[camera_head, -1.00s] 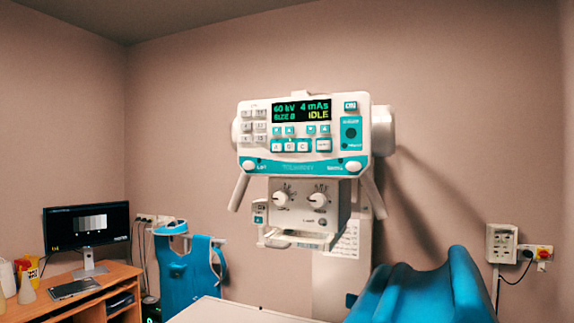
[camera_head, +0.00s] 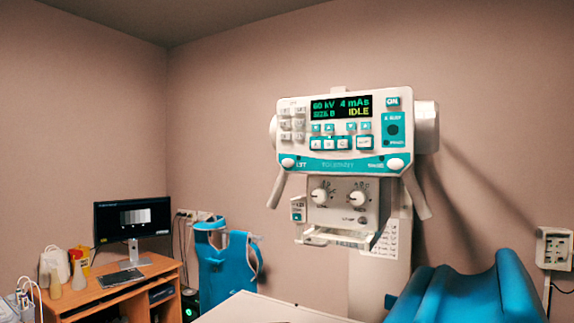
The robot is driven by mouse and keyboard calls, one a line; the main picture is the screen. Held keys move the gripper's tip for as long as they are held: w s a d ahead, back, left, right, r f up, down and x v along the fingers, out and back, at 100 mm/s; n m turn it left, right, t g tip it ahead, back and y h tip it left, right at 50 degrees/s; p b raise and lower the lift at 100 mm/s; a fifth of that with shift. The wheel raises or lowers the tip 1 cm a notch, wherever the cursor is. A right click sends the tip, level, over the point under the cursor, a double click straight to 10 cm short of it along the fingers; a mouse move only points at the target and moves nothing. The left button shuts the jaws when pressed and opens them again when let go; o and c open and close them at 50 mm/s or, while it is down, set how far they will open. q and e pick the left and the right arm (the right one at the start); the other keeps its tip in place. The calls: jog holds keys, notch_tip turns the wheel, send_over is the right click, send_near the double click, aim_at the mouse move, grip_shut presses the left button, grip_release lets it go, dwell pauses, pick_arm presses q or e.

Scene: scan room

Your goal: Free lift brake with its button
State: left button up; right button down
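The x-ray tube head (camera_head: 343,132) hangs in the middle right of the view, with a white and teal control panel. Its display (camera_head: 341,106) reads 60 kV, 4 mAs and IDLE. A round white lift button (camera_head: 287,163), labelled LIFT, sits at the panel's lower left corner. A similar white button (camera_head: 395,164) is at the lower right; its label is too blurred to read surely. Below is the collimator box (camera_head: 341,203) with two round knobs. Neither of my grippers is in view.
A desk (camera_head: 125,287) with a monitor (camera_head: 132,219) stands at the left. A blue apron (camera_head: 222,262) hangs behind it to the right. A white table top (camera_head: 262,309) and a blue draped shape (camera_head: 465,292) fill the lower front. A wall box (camera_head: 554,248) is at far right.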

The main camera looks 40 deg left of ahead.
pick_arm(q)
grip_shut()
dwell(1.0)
